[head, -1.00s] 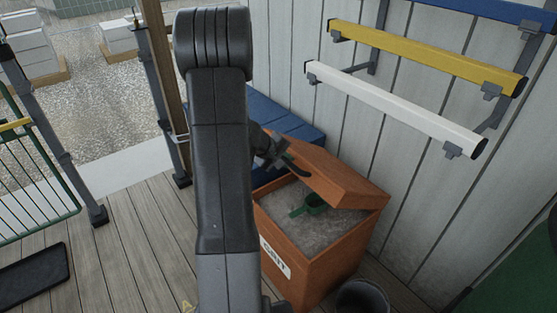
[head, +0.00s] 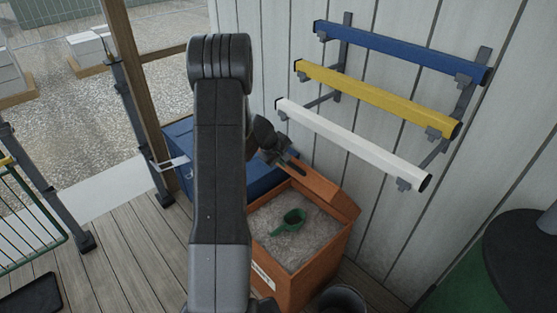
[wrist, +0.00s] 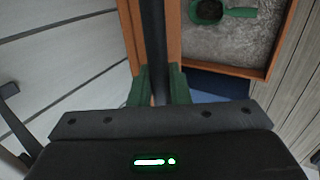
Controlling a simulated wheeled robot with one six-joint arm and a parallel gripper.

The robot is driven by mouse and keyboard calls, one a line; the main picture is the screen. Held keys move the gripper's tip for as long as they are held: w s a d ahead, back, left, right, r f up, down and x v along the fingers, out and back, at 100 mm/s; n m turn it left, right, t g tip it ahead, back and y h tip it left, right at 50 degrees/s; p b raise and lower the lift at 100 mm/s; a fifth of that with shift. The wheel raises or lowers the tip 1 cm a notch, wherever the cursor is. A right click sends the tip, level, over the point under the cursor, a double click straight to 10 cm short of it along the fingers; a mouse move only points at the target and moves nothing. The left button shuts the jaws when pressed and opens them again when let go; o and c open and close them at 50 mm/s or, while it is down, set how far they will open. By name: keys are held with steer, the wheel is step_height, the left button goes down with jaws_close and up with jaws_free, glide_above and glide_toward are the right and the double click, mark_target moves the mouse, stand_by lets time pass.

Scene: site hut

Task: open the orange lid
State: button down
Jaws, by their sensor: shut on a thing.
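The orange lid (head: 328,192) is swung up steeply at the back of the orange grit bin (head: 322,265), near the wall. The bin stands open, showing grey grit and a green scoop (head: 291,222). My gripper (head: 284,160) is at the lid's upper left edge, partly hidden behind my arm. In the wrist view my gripper (wrist: 160,88) has its green fingers shut on a dark bar-like handle (wrist: 154,45). The orange lid (wrist: 130,32) shows beside that handle, and the open bin (wrist: 232,70) lies to the right.
A wall rack holds a blue bar (head: 400,52), a yellow bar (head: 375,98) and a white bar (head: 350,144) above the lid. A blue box (head: 178,148) stands left behind the bin. A dark bucket (head: 340,300) is in front.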

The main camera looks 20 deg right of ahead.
steer(key=shift+w+d+r+p, duration=0.2)
steer(key=shift+d+r+p, duration=0.15)
steer(key=shift+d, duration=0.15)
steer(key=c, duration=1.4)
jaws_free()
steer(key=b+v, duration=0.1)
steer(key=v, duration=1.2)
steer(key=shift+a+r, duration=0.2)
steer(key=shift+r, duration=0.1)
steer(key=shift+c, duration=0.3)
